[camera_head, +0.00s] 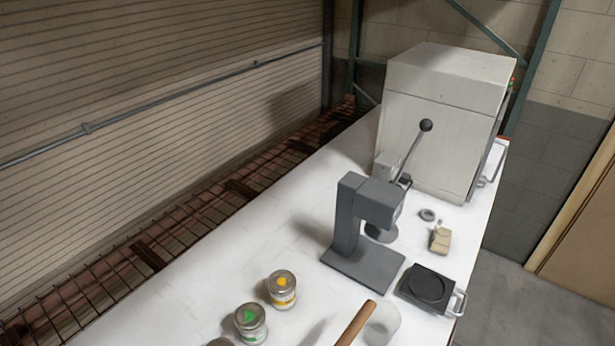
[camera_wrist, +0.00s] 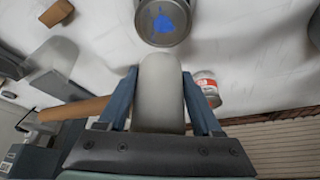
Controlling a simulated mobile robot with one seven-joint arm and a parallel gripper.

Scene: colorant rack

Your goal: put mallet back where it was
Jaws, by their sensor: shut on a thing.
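The mallet has a pale grey rounded head (camera_wrist: 160,92) and a brown wooden handle (camera_wrist: 75,108). In the wrist view my gripper (camera_wrist: 160,98) is shut on the head, with a blue finger on each side. The handle runs out to the left, partly hidden behind the left finger. A can with a blue spot (camera_wrist: 165,20) stands just beyond the head in the wrist view.
On the white bench (camera_head: 215,290) stand a yellow-marked can (camera_head: 282,289), a green-marked can (camera_head: 251,322), a grey press (camera_head: 350,225), a black-topped device (camera_head: 428,290), a tan block (camera_head: 441,238) and a large pale cabinet (camera_head: 445,130). A red-labelled can (camera_wrist: 207,90) is near my right finger.

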